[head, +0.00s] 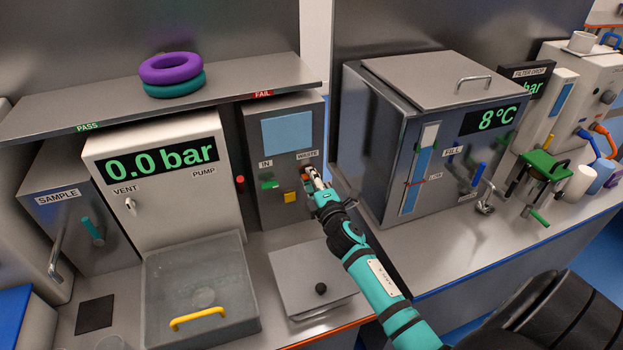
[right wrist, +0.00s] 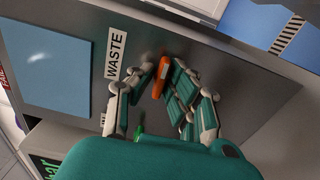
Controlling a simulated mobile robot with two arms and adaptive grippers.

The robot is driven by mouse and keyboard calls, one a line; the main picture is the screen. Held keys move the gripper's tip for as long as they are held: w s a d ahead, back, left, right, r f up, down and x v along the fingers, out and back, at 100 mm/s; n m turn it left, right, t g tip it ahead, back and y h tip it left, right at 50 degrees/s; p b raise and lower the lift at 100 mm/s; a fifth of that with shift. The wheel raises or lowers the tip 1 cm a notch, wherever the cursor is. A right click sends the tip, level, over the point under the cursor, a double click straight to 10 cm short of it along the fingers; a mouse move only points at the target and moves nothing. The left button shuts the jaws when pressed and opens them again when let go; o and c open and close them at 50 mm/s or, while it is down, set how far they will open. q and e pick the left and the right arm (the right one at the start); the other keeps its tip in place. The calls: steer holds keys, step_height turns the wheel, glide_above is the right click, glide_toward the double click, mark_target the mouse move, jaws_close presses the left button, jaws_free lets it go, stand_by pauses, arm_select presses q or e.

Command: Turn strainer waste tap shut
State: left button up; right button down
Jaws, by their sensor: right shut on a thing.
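The strainer is a grey box (head: 252,135) with a pale blue window, standing under the shelf. Its waste tap has an orange handle (right wrist: 161,76), beside the WASTE label in the right wrist view. The handle lies roughly parallel to the label's lettering. My right gripper (head: 315,178) reaches the front of the box below that label. In the right wrist view its fingers (right wrist: 160,90) close around the orange handle from both sides. The fingers hide most of the tap in the head view. My left gripper is not in view.
A green handle (head: 269,184) below the IN label and a yellow block (head: 290,197) are close to the right gripper's left. A grey lidded box (head: 312,280) with a black knob lies below my right arm. A chiller tank (head: 385,150) stands to the right.

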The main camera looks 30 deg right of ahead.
steer(key=shift+f+m, duration=0.25)
steer(key=shift+m, duration=0.05)
steer(key=c, duration=1.3)
jaws_free()
steer(key=shift+r, duration=0.1)
steer(key=v, duration=1.2)
steer(key=shift+s, duration=0.1)
